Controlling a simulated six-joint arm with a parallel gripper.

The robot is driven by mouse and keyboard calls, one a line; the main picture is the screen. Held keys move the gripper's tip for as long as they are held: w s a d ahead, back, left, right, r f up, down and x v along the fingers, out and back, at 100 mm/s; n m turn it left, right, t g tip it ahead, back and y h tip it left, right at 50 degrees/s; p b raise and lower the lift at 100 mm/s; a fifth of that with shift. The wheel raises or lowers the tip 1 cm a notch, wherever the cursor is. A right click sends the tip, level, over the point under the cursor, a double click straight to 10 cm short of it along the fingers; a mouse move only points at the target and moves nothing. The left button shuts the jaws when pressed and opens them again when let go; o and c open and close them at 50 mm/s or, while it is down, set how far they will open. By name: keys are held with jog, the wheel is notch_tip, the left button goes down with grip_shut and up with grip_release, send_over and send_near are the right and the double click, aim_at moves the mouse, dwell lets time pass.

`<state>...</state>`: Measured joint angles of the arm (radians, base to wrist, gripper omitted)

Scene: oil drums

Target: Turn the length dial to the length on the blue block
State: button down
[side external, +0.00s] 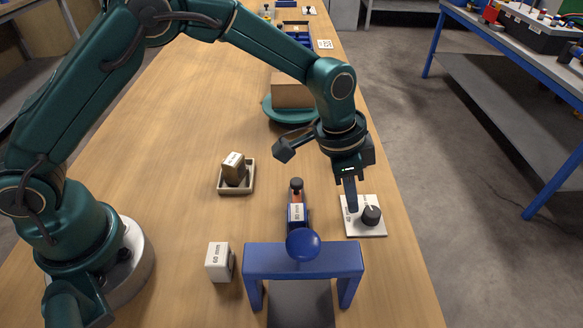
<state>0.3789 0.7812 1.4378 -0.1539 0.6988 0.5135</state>
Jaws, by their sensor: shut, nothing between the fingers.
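The length dial is a black round knob (371,215) on a white plate (373,232) near the table's right edge. A light line marks the knob; small print at the plate's left is too small to read surely. My gripper (352,208) points down, shut and empty, with its fingertips at the left of the knob. I cannot tell whether they touch the plate. A small blue block (296,225) with a white label, seemingly reading 80 mm, sits left of the plate, behind the blue frame. Its lower part is partly hidden by a blue ball knob (303,245).
A blue arch-shaped frame (262,258) stands in front. A white block (218,262) marked 60 mm stands left of it. A cardboard box (290,92) rests on a green round base (275,116). The table's left middle is clear.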

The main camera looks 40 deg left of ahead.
notch_tip(320, 180, up, 6)
jog(key=shift+f, duration=0.1)
dwell(0.4)
jog(key=shift+s+d+f, duration=0.2)
jog(key=shift+f, duration=0.8)
jog(key=shift+s+d+f, duration=0.2)
jog(key=shift+f, duration=0.8)
jog(key=shift+s+d+f, duration=0.2)
jog(key=shift+f, duration=0.8)
jog(key=shift+w+d, duration=0.15)
jog(key=shift+w, duration=0.05)
